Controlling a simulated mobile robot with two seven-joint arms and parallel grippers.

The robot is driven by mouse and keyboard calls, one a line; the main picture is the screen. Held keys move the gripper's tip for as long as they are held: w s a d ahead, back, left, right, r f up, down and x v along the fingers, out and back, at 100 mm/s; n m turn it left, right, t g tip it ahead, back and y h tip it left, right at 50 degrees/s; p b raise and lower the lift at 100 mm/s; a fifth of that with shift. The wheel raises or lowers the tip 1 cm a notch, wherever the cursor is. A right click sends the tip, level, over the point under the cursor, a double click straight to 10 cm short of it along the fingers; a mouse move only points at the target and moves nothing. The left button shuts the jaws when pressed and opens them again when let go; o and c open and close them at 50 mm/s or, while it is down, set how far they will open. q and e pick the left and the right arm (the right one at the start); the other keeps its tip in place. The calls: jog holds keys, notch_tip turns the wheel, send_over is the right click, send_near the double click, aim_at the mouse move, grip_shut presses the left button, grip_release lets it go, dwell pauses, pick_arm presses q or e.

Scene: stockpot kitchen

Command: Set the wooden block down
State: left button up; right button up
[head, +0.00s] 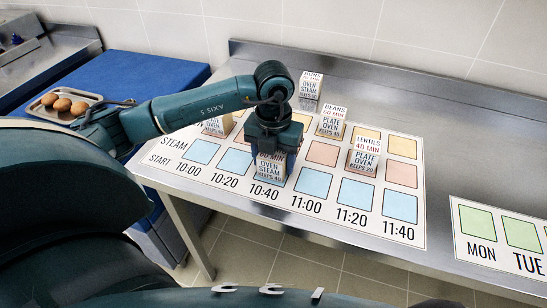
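The wrist hides the block's top and much of the fingers. I cannot tell whether the block's base fully rests on the chart. My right gripper is not in view.
Similar blocks stand nearby: a beans block (331,122), a lentils block (364,157), one at the back (310,87) and one partly behind my arm (216,126). A green-celled day chart (490,258) lies at right. A tray of round brown items (45,112) sits left.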

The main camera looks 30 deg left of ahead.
pick_arm(q)
jog(key=o, duration=0.4)
jog(key=shift+c, duration=0.2)
jog(key=shift+r, duration=0.2)
notch_tip(320, 180, up, 12)
jog(key=shift+s+f, duration=0.1)
dwell(0.5)
